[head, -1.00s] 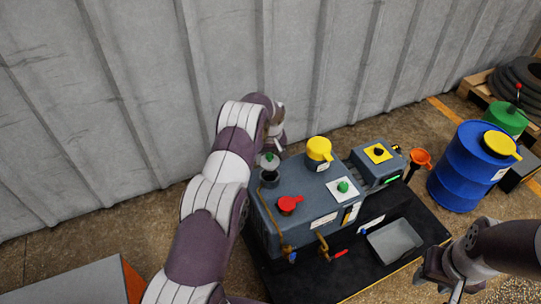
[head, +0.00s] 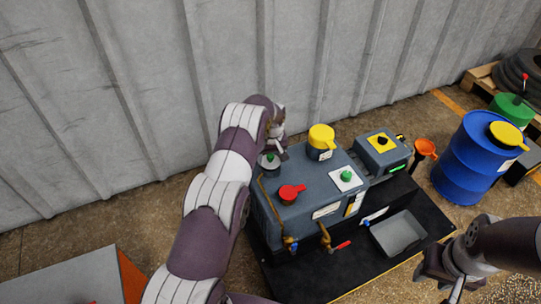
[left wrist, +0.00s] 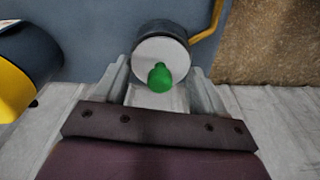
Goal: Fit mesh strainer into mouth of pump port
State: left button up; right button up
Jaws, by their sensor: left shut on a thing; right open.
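The strainer shows as a pale round disc with a green knob (left wrist: 161,76) on it; its mesh is hidden. In the head view the disc (head: 268,161) is at the top of the dark pump port (head: 271,171), on the far left corner of the blue-grey pump. In the left wrist view the disc covers the mouth of the dark port cylinder (left wrist: 160,34); I cannot tell how deep it sits. My left gripper (head: 280,152) is shut on the strainer, its fingers around the knob. My right gripper (head: 452,280) is open and empty at the lower right.
Yellow cap (head: 321,136), red cap (head: 290,193) and green button (head: 346,175) stand on the pump top. A grey tray (head: 399,233) lies on the black base at right. An orange funnel (head: 426,148) and a blue drum (head: 475,160) stand further right. The corrugated wall is close behind.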

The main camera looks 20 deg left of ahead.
pick_arm(q)
jog(key=shift+f, duration=0.25)
dwell(0.5)
jog(key=o, duration=1.1)
jog(key=r+p, duration=0.1)
jog(key=r, duration=0.3)
jog(key=s+r+p, duration=0.1)
jog(key=r, duration=0.3)
jog(key=d+r, duration=0.1)
jog(key=r, duration=0.3)
jog(key=shift+s+r+p, duration=0.15)
jog(key=shift+r+p, duration=0.15)
jog(key=shift+p, duration=0.1)
